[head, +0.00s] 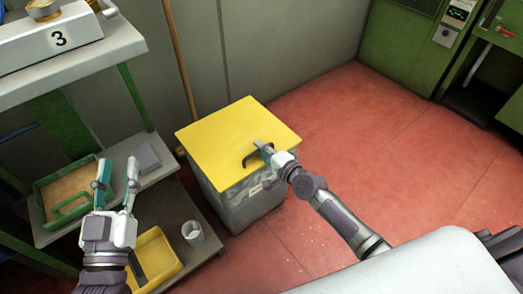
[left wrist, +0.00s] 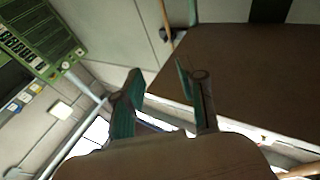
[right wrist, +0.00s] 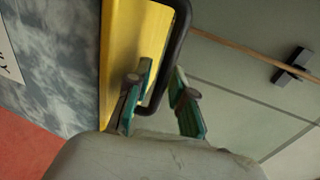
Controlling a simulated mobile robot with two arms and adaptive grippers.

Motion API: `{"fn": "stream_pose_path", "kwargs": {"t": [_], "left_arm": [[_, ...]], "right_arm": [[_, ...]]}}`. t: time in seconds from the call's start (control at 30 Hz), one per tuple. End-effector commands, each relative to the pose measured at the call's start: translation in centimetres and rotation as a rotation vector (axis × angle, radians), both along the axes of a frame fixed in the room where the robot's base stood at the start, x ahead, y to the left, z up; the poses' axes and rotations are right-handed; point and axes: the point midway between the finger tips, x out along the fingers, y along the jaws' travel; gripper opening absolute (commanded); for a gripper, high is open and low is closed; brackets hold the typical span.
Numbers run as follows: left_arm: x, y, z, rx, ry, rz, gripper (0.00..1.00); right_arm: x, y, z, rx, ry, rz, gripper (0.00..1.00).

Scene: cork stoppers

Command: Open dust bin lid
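The dust bin (head: 240,208) is a grey box with a flat yellow lid (head: 222,128), which lies shut on top. A black bar handle (head: 247,158) stands on the lid's near right part. My right gripper (head: 262,148) is at this handle. In the right wrist view the handle (right wrist: 181,35) passes between the fingertips of my right gripper (right wrist: 163,68), which are apart with a small gap visible beside the bar. The yellow lid (right wrist: 133,40) is behind. My left gripper (head: 117,172) is open and empty, left of the bin; its spread fingers also show in the left wrist view (left wrist: 158,68).
A shelf unit (head: 165,165) stands left of the bin, with a green tray (head: 50,225), a yellow tray (head: 172,262) and a white cup (head: 192,233). A wooden pole (head: 178,60) leans behind. Red floor (head: 400,130) is clear to the right.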

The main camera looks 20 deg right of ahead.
Motion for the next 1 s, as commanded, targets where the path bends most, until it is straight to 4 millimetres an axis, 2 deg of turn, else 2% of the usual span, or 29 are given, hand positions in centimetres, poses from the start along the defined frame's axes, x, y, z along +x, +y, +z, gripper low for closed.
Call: {"fn": "stream_pose_path", "kwargs": {"t": [0.3, 0.43, 0.93, 1.0], "left_arm": [[-0.05, -0.03, 0.27, -0.004, -0.014, -0.001, 0.4], [-0.04, -0.03, 0.25, -0.003, -0.014, -0.001, 0.4], [0.04, -0.01, 0.21, 0.0, 0.002, 0.0, 0.4], [0.24, 0.05, -0.7, 0.014, 0.055, 0.003, 0.4]], "right_arm": [[0.19, 0.09, -0.03, 0.0, 0.0, 0.0, 0.2], [0.18, 0.08, -0.03, 0.0, 0.0, 0.0, 0.0], [0.17, 0.05, 0.14, -0.001, 0.003, -0.001, 0.0], [0.18, 0.04, 0.34, -0.002, 0.006, -0.001, 0.0]]}}
